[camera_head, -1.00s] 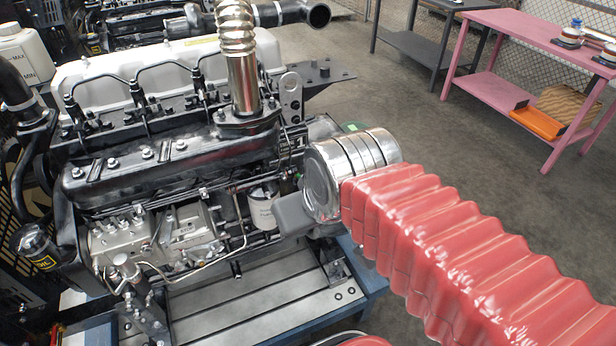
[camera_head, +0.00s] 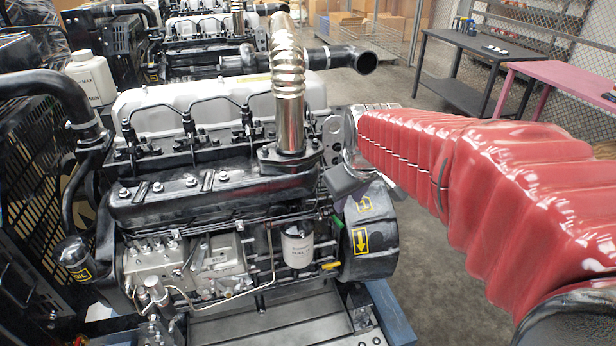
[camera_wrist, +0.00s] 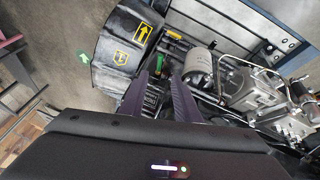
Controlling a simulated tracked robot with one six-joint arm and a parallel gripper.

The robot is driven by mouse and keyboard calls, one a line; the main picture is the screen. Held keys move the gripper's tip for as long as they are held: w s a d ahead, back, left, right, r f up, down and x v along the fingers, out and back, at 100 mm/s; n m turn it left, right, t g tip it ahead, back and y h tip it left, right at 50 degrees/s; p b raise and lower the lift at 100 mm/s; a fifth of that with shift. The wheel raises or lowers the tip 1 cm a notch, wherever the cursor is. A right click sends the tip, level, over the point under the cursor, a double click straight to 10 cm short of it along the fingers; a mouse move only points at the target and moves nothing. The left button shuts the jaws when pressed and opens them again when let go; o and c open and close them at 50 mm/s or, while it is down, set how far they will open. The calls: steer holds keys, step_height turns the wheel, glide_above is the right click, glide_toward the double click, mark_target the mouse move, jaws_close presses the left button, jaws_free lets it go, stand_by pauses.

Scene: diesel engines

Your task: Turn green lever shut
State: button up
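The small green lever (camera_wrist: 159,63) is in the wrist view, upper middle, between a black housing and the engine block. A small green spot that looks like the same lever (camera_head: 338,221) shows in the head view, beside the black housing. My gripper (camera_wrist: 158,82) is open, its two dark fingers pointing towards the lever. The lever lies between the fingertip lines, seemingly just beyond them; contact cannot be told. In the head view the grey end of my arm is above the black housing, and the fingers cannot be made out clearly.
The black housing (camera_head: 368,235) with yellow arrow labels stands beside the lever. A white filter (camera_head: 298,246) and a yellow handle (camera_head: 331,265) are close by. The tall metal exhaust pipe (camera_head: 287,90) rises left of my arm.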

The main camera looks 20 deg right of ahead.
mark_target(340, 223)
steer(key=shift+f, duration=0.1)
steer(key=x, duration=1.3)
steer(key=shift+w+f, duration=0.2)
steer(key=shift+f, duration=0.05)
steer(key=shift+c, duration=0.4)
jaws_close()
